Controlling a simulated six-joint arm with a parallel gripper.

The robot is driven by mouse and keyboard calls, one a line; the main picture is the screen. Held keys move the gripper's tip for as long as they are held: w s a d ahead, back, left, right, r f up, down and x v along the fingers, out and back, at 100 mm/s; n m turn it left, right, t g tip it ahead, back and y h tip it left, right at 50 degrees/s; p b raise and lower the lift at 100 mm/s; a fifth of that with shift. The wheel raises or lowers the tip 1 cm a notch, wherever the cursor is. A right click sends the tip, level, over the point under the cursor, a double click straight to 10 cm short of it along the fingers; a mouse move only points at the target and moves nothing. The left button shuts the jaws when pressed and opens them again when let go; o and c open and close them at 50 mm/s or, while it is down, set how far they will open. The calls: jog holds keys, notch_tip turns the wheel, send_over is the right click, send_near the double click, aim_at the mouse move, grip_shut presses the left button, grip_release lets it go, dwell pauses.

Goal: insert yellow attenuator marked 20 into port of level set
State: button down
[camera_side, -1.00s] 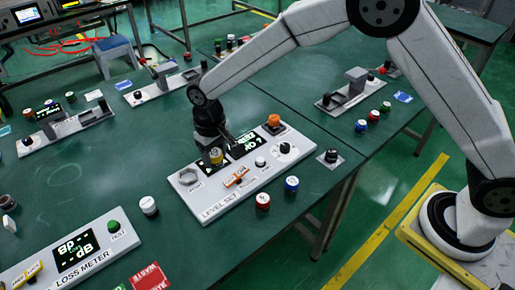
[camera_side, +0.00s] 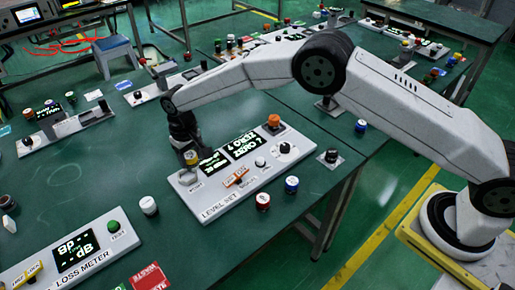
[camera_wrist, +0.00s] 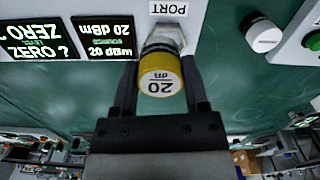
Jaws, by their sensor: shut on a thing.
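The yellow attenuator marked 20 (camera_wrist: 160,84) is between the fingers of my gripper (camera_wrist: 158,72) in the wrist view. It also shows in the side view (camera_side: 190,158), where my gripper (camera_side: 188,152) points down at the left end of the level set panel (camera_side: 222,206). The grey hexagonal port (camera_wrist: 168,37) lies directly behind the attenuator in the wrist view, beside the PORT label (camera_wrist: 170,9). The attenuator overlaps the port and hides part of it. I cannot tell whether they touch or how deep the attenuator sits.
The panel's displays (camera_wrist: 104,38) are lit, one showing 20 dBm. An orange switch (camera_side: 236,177) and knobs are on the panel. Red (camera_side: 263,201) and blue (camera_side: 292,184) capped parts stand in front. A white-capped part (camera_side: 149,206) and the loss meter (camera_side: 76,252) are at left.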

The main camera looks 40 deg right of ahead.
jog(key=shift+w+a+f, duration=0.25)
jog(key=shift+w+f, duration=0.4)
jog(key=shift+f, duration=0.15)
jog(key=shift+w+a+f, duration=0.2)
jog(key=shift+w+f, duration=0.4)
jog(key=shift+f, duration=0.15)
jog(key=shift+w+a+f, duration=0.1)
jog(key=shift+w+f, duration=0.15)
jog(key=shift+f, duration=1.6)
jog(key=shift+f, duration=0.1)
jog(key=shift+c, duration=0.5)
grip_release()
notch_tip(320, 180, up, 12)
